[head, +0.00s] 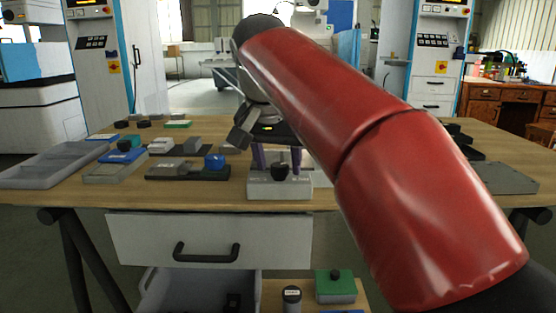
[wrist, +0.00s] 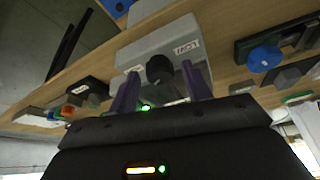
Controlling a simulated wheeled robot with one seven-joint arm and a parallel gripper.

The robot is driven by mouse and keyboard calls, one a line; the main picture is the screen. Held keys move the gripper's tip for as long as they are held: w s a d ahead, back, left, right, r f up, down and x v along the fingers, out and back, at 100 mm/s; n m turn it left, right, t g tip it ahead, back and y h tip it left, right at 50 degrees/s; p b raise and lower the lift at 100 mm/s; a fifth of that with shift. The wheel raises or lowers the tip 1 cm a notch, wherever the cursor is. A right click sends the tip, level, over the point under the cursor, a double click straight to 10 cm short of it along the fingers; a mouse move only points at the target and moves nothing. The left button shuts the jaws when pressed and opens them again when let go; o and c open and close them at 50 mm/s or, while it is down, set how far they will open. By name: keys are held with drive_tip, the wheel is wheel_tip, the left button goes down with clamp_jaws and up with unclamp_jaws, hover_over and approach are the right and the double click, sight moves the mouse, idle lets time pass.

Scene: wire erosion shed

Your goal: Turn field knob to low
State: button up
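The field knob (head: 281,171) is a black knob on a light grey box (head: 265,190) near the table's front edge. In the wrist view the knob (wrist: 160,68) stands on the box (wrist: 165,42). A white label reading LOW (wrist: 186,48), upside down, lies to its right; another label (wrist: 133,70) at its left is too small to read. My gripper (head: 276,170) is open, with its purple fingers reaching down at the box. In the wrist view the fingers (wrist: 160,85) are on either side of the knob, with gaps showing; I cannot tell their exact height against it.
Dark blocks with a blue knob (head: 214,161) stand just left of the box. A grey tray (head: 50,165) lies at the table's left. A white drawer front (head: 150,238) with a black handle is below the tabletop. A green-topped box (head: 335,285) stands lower down. My red arm hides much of the table's right.

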drive_tip(key=c, duration=0.8)
drive_tip(key=shift+c, duration=0.2)
drive_tip(key=shift+n, duration=0.4)
drive_tip(key=n+p, duration=0.1)
drive_tip(key=n+y+p, duration=0.1)
drive_tip(key=shift+d+r+n, duration=0.2)
drive_tip(key=shift+n, duration=0.2)
drive_tip(key=n+y+p, duration=0.1)
drive_tip(key=n+p, duration=0.1)
drive_tip(key=n+y+p, duration=0.1)
drive_tip(key=n, duration=0.2)
drive_tip(key=shift+d+y+p, duration=0.2)
drive_tip(key=shift+y+p, duration=0.1)
drive_tip(key=shift+p, duration=0.05)
drive_tip(key=n+p, duration=0.1)
drive_tip(key=n, duration=0.1)
drive_tip(key=n+g+y+p, duration=0.1)
drive_tip(key=n, duration=0.1)
drive_tip(key=shift+w+d+n+p, duration=0.2)
drive_tip(key=shift+n+p, duration=0.1)
drive_tip(key=shift+n, duration=0.1)
drive_tip(key=n+g+p, duration=0.1)
drive_tip(key=n, duration=0.1)
drive_tip(key=n+g+y+p, duration=0.1)
drive_tip(key=n, duration=0.1)
drive_tip(key=shift+w+f, duration=0.15)
drive_tip(key=shift+n, duration=0.4)
